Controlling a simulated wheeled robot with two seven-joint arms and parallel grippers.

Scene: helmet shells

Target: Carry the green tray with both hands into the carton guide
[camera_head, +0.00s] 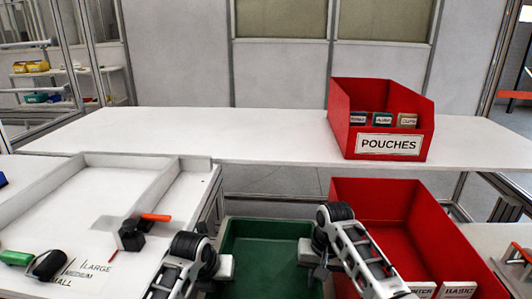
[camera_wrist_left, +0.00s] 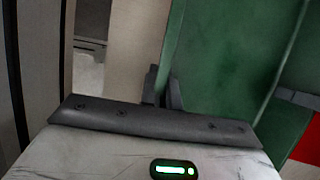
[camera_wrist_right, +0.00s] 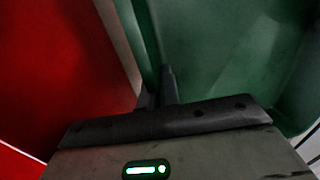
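The green tray (camera_head: 265,258) is low in front of me, between my two grippers, its near end cut off by the picture edge. My left gripper (camera_head: 223,268) is at its left side; in the left wrist view the fingers (camera_wrist_left: 163,90) are close together around the side wall of the tray (camera_wrist_left: 225,60). My right gripper (camera_head: 310,252) is at the right side; in the right wrist view the fingers (camera_wrist_right: 158,90) are close together around the other side wall of the tray (camera_wrist_right: 220,60). The tray looks empty where visible. I cannot pick out a carton guide.
A large red bin (camera_head: 385,215) stands close to the right of the tray. A white divided worktop (camera_head: 90,190) with small tools is at the left. Beyond is a long white table (camera_head: 220,135), clear on its left, with a red POUCHES box (camera_head: 385,92) at its right.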

